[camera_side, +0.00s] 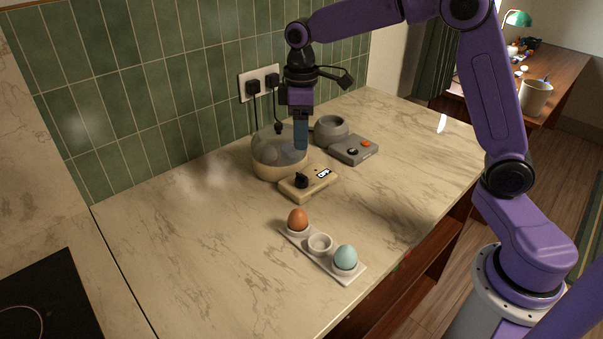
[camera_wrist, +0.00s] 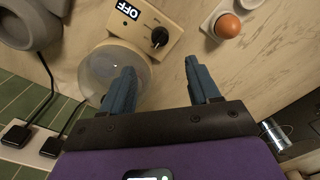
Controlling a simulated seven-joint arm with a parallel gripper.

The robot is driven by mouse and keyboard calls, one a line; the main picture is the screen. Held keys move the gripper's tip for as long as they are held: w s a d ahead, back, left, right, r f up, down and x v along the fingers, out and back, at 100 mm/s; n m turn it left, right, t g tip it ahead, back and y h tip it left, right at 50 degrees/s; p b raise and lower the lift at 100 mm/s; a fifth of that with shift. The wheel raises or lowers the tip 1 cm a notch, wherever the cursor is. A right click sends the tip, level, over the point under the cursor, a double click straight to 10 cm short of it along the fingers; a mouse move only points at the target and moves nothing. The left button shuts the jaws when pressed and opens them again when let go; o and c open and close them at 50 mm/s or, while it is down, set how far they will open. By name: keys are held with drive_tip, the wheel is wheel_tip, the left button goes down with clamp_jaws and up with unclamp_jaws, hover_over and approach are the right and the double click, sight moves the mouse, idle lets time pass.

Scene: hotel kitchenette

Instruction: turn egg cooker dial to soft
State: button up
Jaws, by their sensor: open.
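The egg cooker has a clear dome (camera_side: 269,153) on a cream base, and a cream control panel (camera_side: 318,187) juts out in front. The panel carries a black dial (camera_side: 301,180) and a small display (camera_side: 323,174). In the wrist view the display (camera_wrist: 128,10) reads OFF and the dial (camera_wrist: 159,37) has a pale pointer mark. The word "soft" is not legible in either view. My gripper (camera_side: 301,143) points down by the dome's right side, behind the dial. In the wrist view my gripper (camera_wrist: 159,66) is open and empty, its fingers apart from the dial.
A grey appliance (camera_side: 354,151) with its own dial and orange button stands to the right. A white egg holder (camera_side: 345,277) with a brown egg (camera_side: 297,220) and a blue egg (camera_side: 345,257) is in front. Plugs and cords (camera_side: 254,89) hang behind.

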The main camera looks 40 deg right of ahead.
sight(302, 174)
wheel_tip(302, 174, down, 12)
idle(0.4)
drive_tip(key=c, duration=1)
drive_tip(key=shift+c, duration=0.2)
drive_tip(key=shift+m, duration=0.3)
drive_tip(key=m, duration=0.3)
drive_tip(key=shift+m, duration=2.6)
